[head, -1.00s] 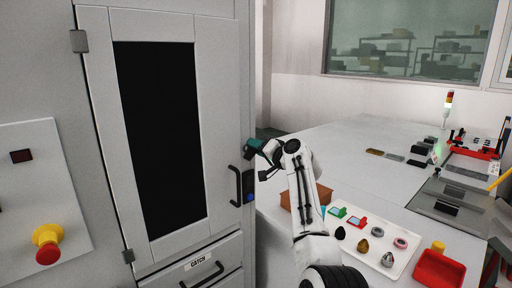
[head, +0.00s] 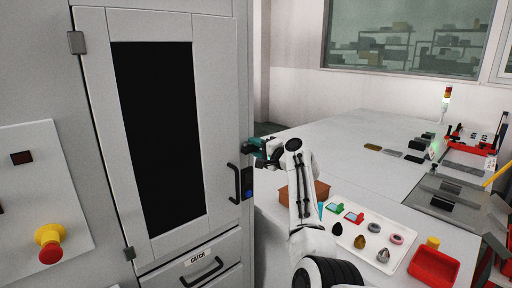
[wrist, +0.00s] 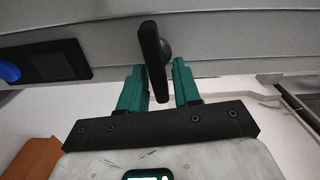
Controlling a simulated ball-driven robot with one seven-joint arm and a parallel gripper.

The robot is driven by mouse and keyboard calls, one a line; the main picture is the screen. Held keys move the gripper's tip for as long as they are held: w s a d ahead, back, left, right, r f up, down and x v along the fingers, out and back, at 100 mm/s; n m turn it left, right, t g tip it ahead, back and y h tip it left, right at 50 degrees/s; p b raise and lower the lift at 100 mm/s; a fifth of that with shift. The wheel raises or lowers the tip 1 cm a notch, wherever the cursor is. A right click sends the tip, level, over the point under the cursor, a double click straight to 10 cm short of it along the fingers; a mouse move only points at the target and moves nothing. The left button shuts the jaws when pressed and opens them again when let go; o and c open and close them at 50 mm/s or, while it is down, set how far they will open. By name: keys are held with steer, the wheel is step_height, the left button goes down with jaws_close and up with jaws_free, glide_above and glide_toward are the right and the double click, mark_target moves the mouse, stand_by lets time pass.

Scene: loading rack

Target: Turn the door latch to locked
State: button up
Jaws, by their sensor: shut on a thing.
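The cabinet door (head: 216,100) is closed, with a dark window and a black pull handle (head: 234,183). The latch is a black lever (wrist: 150,50) on a round hub on the grey cabinet face, seen in the wrist view. My gripper (wrist: 159,80) has its teal fingers on either side of the lever and is shut on it. In the head view my gripper (head: 250,149) is at the door's right edge, above the pull handle. There the latch is mostly hidden by the fingers, and its exact angle cannot be told.
A dark panel with a blue button (head: 249,194) sits beside the pull handle. Below is a drawer marked CATCH (head: 198,258). A table (head: 350,150) at right bears a brown box (head: 318,190), a white tray (head: 405,246) of small items and a red bin (head: 434,268).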

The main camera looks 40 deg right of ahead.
steer(key=shift+d+f, duration=0.1)
steer(key=o, duration=0.7)
steer(key=shift+s, duration=0.15)
steer(key=s+b, duration=0.1)
steer(key=s, duration=0.4)
steer(key=s+b, duration=0.1)
steer(key=s, duration=0.4)
steer(key=shift+s+d, duration=0.2)
steer(key=shift+s, duration=0.1)
